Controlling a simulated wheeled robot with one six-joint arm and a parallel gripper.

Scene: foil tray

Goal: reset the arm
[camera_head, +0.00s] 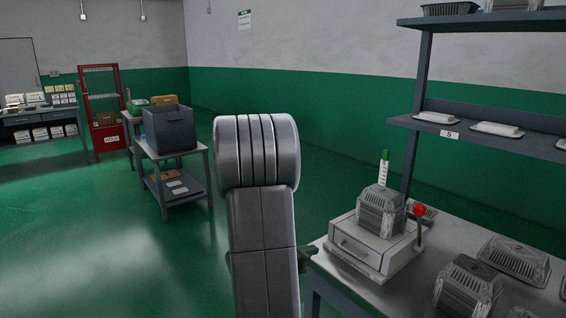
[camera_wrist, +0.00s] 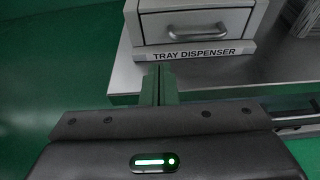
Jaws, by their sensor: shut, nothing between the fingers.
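My arm stands upright in the middle of the head view, and its grey links hide most of my gripper there. In the wrist view my gripper (camera_wrist: 158,72) shows its two fingers together, shut and empty. They point toward the table edge in front of the tray dispenser (camera_wrist: 195,25), apart from its drawer handle as far as I can tell. In the head view the tray dispenser (camera_head: 352,250) is a pale box with a drawer, standing on the table to the right of my arm. A stack of foil trays (camera_head: 380,212) sits on top of it.
A red-knobbed lever (camera_head: 420,210) stands at the dispenser's right side. More foil trays (camera_head: 466,288) lie on the table (camera_head: 448,235). A shelf (camera_head: 480,137) rises behind. A cart with a grey bin (camera_head: 170,130) stands back left. The green floor at left is clear.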

